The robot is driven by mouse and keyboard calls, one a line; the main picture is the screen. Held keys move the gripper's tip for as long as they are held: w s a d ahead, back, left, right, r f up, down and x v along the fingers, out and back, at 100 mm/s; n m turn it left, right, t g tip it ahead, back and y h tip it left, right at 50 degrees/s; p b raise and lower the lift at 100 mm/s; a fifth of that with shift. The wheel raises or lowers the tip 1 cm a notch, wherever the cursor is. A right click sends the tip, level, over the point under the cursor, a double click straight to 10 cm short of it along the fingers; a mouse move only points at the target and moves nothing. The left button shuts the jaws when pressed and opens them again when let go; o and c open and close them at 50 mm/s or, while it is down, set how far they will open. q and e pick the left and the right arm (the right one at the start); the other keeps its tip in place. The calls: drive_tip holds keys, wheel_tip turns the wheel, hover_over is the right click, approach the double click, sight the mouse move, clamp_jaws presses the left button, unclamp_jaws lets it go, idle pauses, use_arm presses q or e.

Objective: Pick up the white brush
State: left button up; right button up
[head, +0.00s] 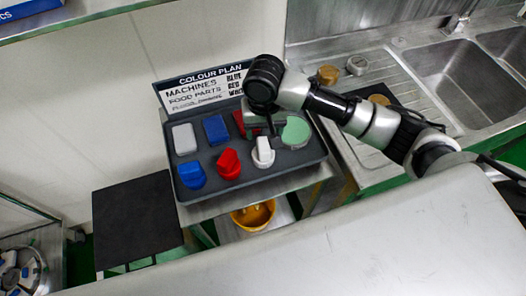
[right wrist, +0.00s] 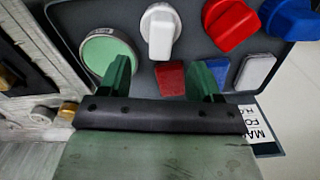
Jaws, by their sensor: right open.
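A white brush (head: 263,152) with an upright grip stands in the front row of a dark grey tray (head: 250,178), at the right. It also shows in the right wrist view (right wrist: 160,32), at the top centre. My right gripper (head: 271,126) hangs over the tray just behind the brush. In the right wrist view its two green fingers (right wrist: 162,76) are apart with nothing held between them, and the brush lies beyond their tips. My left gripper is not in view.
The tray also holds a red brush (head: 228,163), a blue brush (head: 191,175), a green round pad (head: 296,131), and white (head: 184,138), blue (head: 216,129) and red blocks. A colour plan sign (head: 205,88) stands behind. Sinks (head: 465,85) are at right.

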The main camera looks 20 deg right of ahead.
sight(263, 144)
wheel_tip(263, 144, down, 4)
drive_tip(key=shift+r, duration=0.15)
drive_tip(key=shift+f+p, duration=0.5)
drive_tip(key=shift+f, duration=0.1)
wheel_tip(263, 144, down, 4)
drive_tip(key=shift+w+f+p, duration=0.1)
drive_tip(key=shift+f+p, duration=0.1)
drive_tip(key=shift+p, duration=0.3)
drive_tip(key=shift+c, duration=0.5)
drive_tip(key=c, duration=1)
drive_tip(key=shift+r, duration=0.15)
